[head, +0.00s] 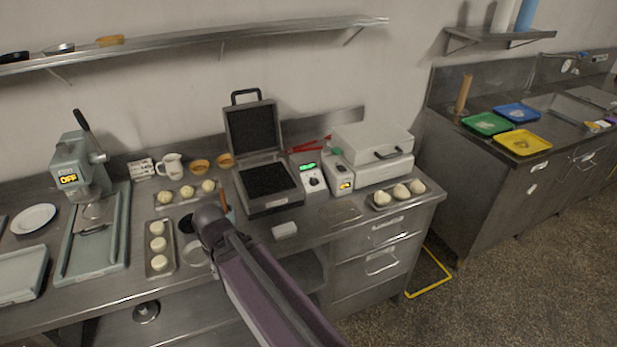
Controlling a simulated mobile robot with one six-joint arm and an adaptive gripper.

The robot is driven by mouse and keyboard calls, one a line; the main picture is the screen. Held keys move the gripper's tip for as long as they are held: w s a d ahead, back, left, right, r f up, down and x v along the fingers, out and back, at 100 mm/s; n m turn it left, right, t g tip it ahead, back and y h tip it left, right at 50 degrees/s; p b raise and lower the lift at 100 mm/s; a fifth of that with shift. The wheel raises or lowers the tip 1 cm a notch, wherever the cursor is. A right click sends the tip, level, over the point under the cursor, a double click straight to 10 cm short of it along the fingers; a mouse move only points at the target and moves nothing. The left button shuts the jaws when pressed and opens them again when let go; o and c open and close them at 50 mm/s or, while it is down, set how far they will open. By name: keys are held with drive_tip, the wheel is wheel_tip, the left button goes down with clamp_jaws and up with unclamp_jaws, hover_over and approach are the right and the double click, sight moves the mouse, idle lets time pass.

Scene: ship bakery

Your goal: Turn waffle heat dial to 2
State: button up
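The waffle iron (266,199) stands open on the steel counter, its dark lid plate (251,128) tilted up at the back with a handle on top. Right beside it is a small pale control box (309,172) with a lit green display (308,166). A dark round dial (313,182) sits on the box's front face below the display. The dial's setting and the display's text are too small to read. My arm reaches up from the bottom edge to a grey joint left of the waffle iron. My gripper cannot be made out; nothing touches the dial.
A closed pale press (372,146) with a yellow-lit control (345,185) stands right of the box. Dough trays (159,230) lie left, another at the right front. A grey machine (76,160) reading OFF stands far left. A small white block (285,230) lies in front.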

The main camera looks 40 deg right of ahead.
drive_tip(key=shift+d, duration=0.4)
drive_tip(key=n+t+h+p, duration=0.25)
drive_tip(key=t+p, duration=0.25)
drive_tip(key=p, duration=0.5)
approach(314, 179)
drive_tip(key=d+v, duration=0.1)
drive_tip(key=v, duration=0.3)
drive_tip(key=shift+a+r, duration=0.2)
drive_tip(key=shift+a, duration=0.15)
drive_tip(key=shift+f+b, duration=0.15)
drive_tip(key=shift+b, duration=0.25)
drive_tip(key=b+x, duration=1.2)
drive_tip(key=x, duration=0.1)
drive_tip(key=shift+w+a+f, duration=0.1)
drive_tip(key=shift+w+f, duration=0.05)
drive_tip(key=shift+f, duration=0.05)
